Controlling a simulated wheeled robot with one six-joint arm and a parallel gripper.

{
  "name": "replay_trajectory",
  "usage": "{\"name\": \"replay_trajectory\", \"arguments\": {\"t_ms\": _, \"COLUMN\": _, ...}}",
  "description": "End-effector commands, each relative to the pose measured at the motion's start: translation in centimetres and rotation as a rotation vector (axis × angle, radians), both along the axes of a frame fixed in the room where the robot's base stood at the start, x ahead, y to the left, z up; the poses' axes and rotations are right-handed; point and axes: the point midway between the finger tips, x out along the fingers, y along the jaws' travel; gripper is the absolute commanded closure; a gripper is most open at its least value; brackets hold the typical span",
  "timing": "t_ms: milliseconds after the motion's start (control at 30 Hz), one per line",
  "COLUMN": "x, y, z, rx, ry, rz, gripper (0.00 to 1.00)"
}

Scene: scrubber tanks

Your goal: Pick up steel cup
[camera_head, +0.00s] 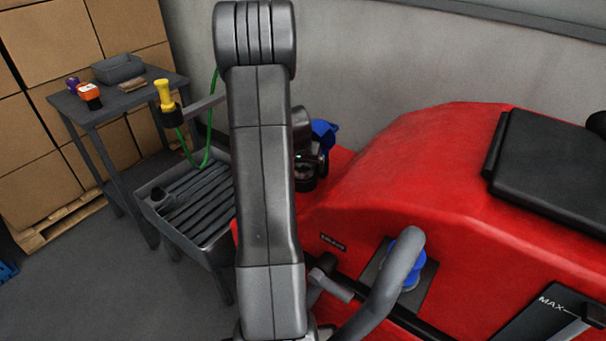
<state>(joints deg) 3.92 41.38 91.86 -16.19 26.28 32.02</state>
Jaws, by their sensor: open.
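No other cup shows clearly. My gripper (311,168) is partly hidden behind my large grey arm link in the middle of the view. It is beside the red machine, to the right of the slatted stand and well apart from the small grey object. Its fingertips are hard to make out, and nothing shows held in it.
The slatted stand (205,205) has a green hose and a yellow nozzle (163,92) above it. A dark side table (130,98) holds a grey bin (118,69) and small bottles. Stacked boxes stand behind. The red machine (430,180) fills the right, with a curved grey hose (388,292).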

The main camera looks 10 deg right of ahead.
Motion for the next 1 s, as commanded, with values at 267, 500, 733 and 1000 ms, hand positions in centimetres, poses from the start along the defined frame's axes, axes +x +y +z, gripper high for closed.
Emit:
{"name": "replay_trajectory", "arguments": {"t_ms": 267, "x": 0.0, "y": 0.0, "z": 0.0, "rx": 0.0, "ry": 0.0, "rz": 0.0, "gripper": 0.34}}
{"name": "replay_trajectory", "arguments": {"t_ms": 500, "x": 0.0, "y": 0.0, "z": 0.1, "rx": 0.0, "ry": -0.001, "rz": 0.0, "gripper": 0.56}}
{"name": "replay_trajectory", "arguments": {"t_ms": 733, "x": 0.0, "y": 0.0, "z": 0.4, "rx": 0.0, "ry": -0.002, "rz": -0.001, "gripper": 0.56}}
{"name": "replay_trajectory", "arguments": {"t_ms": 1000, "x": 0.1, "y": 0.0, "z": 3.4, "rx": 0.0, "ry": -0.006, "rz": 0.0, "gripper": 0.56}}
